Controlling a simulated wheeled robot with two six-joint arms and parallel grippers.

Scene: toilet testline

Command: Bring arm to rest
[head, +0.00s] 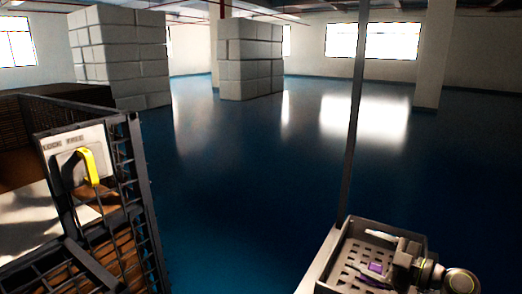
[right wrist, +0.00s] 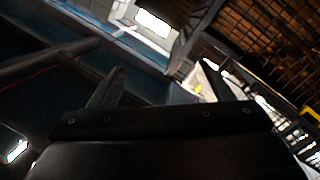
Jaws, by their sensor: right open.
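My right gripper (head: 362,252) is at the lower right of the head view, over or just in front of a grey tray-like box with a slotted floor (head: 373,239). Its pale fingers are apart, with nothing seen held between them. A small purple patch (head: 376,267) shows beside the fingers; I cannot tell what it is. In the right wrist view the two dark fingers of the right gripper (right wrist: 157,82) stand wide apart, with only distant building parts between and beyond them. My left gripper is not in view.
A dark mesh cage (head: 145,200) stands at left, with a pale panel (head: 60,160) and a yellow handle (head: 92,166). A thin upright post (head: 354,120) rises behind the grey box. Stacked white boxes (head: 120,55) stand farther back. The blue floor (head: 240,190) between is clear.

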